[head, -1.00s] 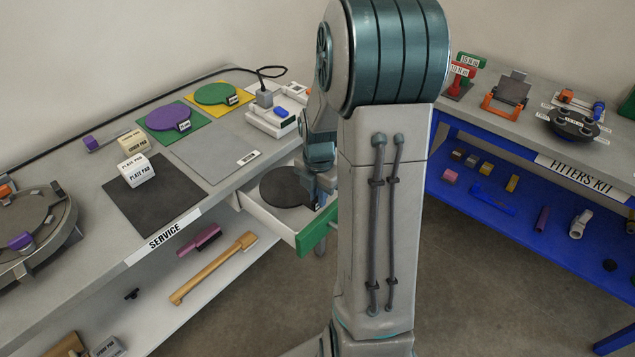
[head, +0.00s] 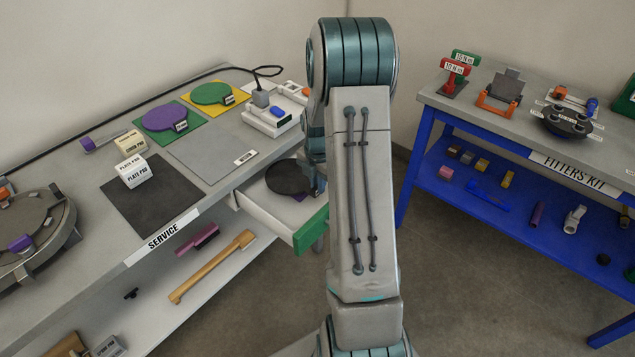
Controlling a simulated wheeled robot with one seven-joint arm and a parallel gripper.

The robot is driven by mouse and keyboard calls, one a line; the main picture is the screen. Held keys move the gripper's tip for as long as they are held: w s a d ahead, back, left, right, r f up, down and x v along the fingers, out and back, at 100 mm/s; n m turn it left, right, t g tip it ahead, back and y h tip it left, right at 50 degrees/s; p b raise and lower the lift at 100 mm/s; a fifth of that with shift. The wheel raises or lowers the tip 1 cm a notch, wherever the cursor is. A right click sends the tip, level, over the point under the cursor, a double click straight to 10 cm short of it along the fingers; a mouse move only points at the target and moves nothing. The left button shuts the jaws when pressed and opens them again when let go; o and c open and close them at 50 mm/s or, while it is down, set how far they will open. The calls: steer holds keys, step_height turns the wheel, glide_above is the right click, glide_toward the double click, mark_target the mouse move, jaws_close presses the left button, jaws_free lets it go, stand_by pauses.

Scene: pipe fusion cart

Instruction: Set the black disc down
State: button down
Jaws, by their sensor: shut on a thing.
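The black disc (head: 289,177) is over the open drawer (head: 262,214) at the right end of the service bench, roughly level. My gripper (head: 317,180) is shut on the right edge of the disc; my own arm hides much of it. The disc looks raised above the drawer floor, with a bit of purple (head: 300,197) showing below it.
The service bench holds a bare grey mat (head: 215,150), a purple disc (head: 165,117) on green, a green disc (head: 212,93) on yellow, and a white pad block (head: 132,170) on a black mat (head: 160,205). A blue fitters' bench (head: 480,120) stands right.

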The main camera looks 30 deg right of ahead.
steer(key=shift+f+b, duration=0.5)
steer(key=shift+f, duration=0.1)
steer(key=c, duration=1.4)
jaws_free()
steer(key=shift+c, duration=0.2)
